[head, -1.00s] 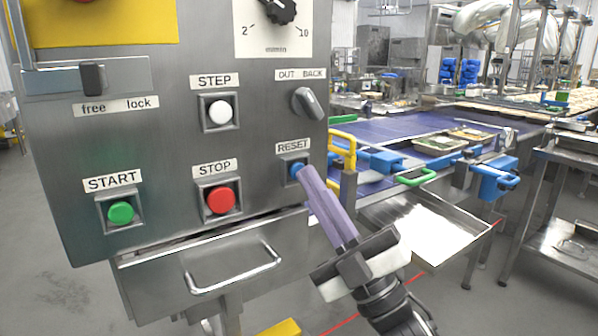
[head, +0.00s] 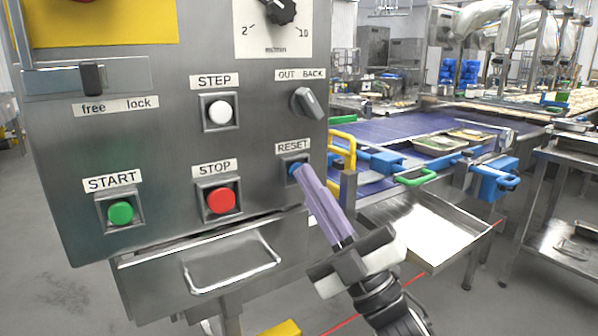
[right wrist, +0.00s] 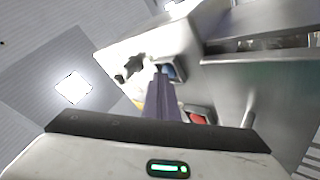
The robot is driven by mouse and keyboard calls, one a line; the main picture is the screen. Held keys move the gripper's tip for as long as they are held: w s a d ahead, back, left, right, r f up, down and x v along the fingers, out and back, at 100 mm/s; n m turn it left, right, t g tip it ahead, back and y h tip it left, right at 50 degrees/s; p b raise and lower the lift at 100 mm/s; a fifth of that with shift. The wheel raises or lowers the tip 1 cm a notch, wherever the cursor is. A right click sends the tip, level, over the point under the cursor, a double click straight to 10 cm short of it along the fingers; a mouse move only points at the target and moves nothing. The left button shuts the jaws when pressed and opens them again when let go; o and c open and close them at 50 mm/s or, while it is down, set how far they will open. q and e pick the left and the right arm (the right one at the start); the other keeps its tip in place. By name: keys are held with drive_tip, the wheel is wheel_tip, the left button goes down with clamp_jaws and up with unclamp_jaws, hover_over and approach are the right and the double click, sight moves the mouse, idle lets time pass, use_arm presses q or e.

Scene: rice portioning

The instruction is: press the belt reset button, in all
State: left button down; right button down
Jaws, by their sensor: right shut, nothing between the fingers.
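The blue reset button (head: 293,169) sits in a square metal frame under the RESET label on the steel control panel (head: 150,150). My right gripper (head: 301,172) is shut, its purple fingers together with nothing between them. Its tips are at the lower right edge of the button and partly cover it; I cannot tell whether they touch or press it. In the right wrist view the fingertips (right wrist: 161,76) are in front of the blue button (right wrist: 170,72), which is partly hidden. My left gripper is not in view.
A red STOP button (head: 221,200) is left of the reset button. The green START button (head: 121,212), white STEP button (head: 220,112) and OUT/BACK knob (head: 307,103) share the panel. A yellow handle (head: 343,137) and a steel tray (head: 425,228) are to the right.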

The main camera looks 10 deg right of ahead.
drive_tip(key=shift+s, duration=0.1)
drive_tip(key=shift+s+d, duration=0.3)
drive_tip(key=shift+s, duration=0.45)
drive_tip(key=shift+s+d+p, duration=0.15)
drive_tip(key=shift+s+d, duration=0.15)
drive_tip(key=shift+s, duration=0.5)
drive_tip(key=shift+s+d+p, duration=0.2)
drive_tip(key=shift+s+d, duration=0.05)
drive_tip(key=shift+s, duration=0.5)
drive_tip(key=shift+s+d+p, duration=0.15)
drive_tip(key=shift+s+d, duration=0.15)
drive_tip(key=shift+s, duration=0.5)
